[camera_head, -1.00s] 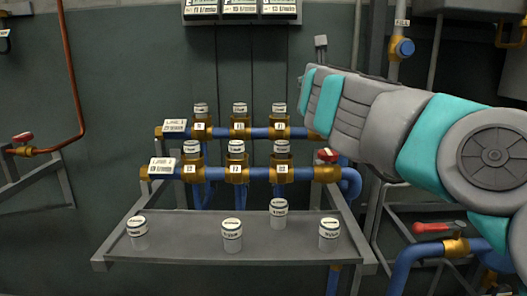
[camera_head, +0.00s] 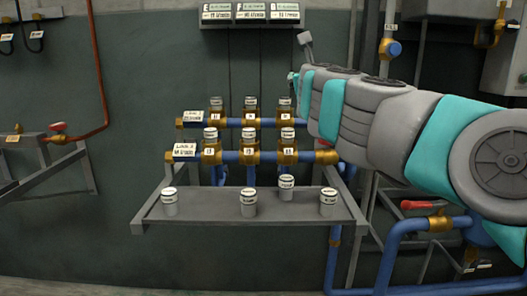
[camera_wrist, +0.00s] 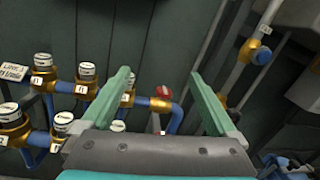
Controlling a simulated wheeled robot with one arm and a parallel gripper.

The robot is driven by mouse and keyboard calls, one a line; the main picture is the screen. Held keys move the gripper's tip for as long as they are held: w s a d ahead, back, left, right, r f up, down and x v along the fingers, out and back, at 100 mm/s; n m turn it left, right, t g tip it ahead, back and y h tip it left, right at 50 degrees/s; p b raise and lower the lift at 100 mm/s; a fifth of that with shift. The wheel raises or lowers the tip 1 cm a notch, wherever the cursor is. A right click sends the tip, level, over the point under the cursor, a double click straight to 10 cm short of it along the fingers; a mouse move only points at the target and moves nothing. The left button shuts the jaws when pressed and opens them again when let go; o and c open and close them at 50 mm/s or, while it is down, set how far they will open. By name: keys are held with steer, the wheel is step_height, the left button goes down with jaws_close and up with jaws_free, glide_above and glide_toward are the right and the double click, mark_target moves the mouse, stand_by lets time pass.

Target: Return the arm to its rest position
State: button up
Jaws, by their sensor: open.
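My arm, grey with teal bands, reaches in from the right in the head view and points left toward the wall. It covers the right end of the upper pipe row there. In the wrist view my gripper (camera_wrist: 165,100) is open, its two green fingers spread wide with nothing between them. Behind the fingers are the right end of the blue pipes and a red valve handle (camera_wrist: 164,92). Two blue pipe rows with brass fittings, the upper (camera_head: 233,123) and the lower (camera_head: 232,157), carry white-capped cylinders.
A grey shelf (camera_head: 225,227) below the pipes holds several white canisters, one of them the left canister (camera_head: 169,202). Grey display boxes (camera_head: 251,14) hang above. A red-handled valve (camera_head: 418,205) and blue pipes stand at lower right. A copper pipe (camera_head: 98,75) runs down the left wall.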

steer(key=s+a+f+n+g+y, duration=0.2)
steer(key=s+a+f+n+y, duration=0.25)
steer(key=a+n, duration=0.4)
steer(key=s+a+f+n+g+y, duration=0.2)
steer(key=s+a+f+n+y, duration=0.3)
steer(key=n, duration=0.6)
steer(key=s+a+f+n+g, duration=0.2)
steer(key=s+f+n+g, duration=0.2)
steer(key=s+f+n, duration=0.4)
steer(key=s+d+f+n+g+h+b, duration=0.2)
steer(key=s+d+f+g, duration=0.2)
steer(key=s+f, duration=0.6)
steer(key=s+d+f+n+g+h+b, duration=0.2)
steer(key=s+d+f+n+g+h, duration=0.1)
steer(key=s+d+f, duration=0.6)
steer(key=s+d+f+n+g+h+b, duration=0.2)
steer(key=s+d+f+g, duration=0.3)
steer(key=s+f, duration=0.6)
step_height(320, 180, down, 4)
steer(key=shift+d+g+h, duration=0.3)
steer(key=shift+d+h, duration=0.15)
steer(key=shift+d, duration=0.3)
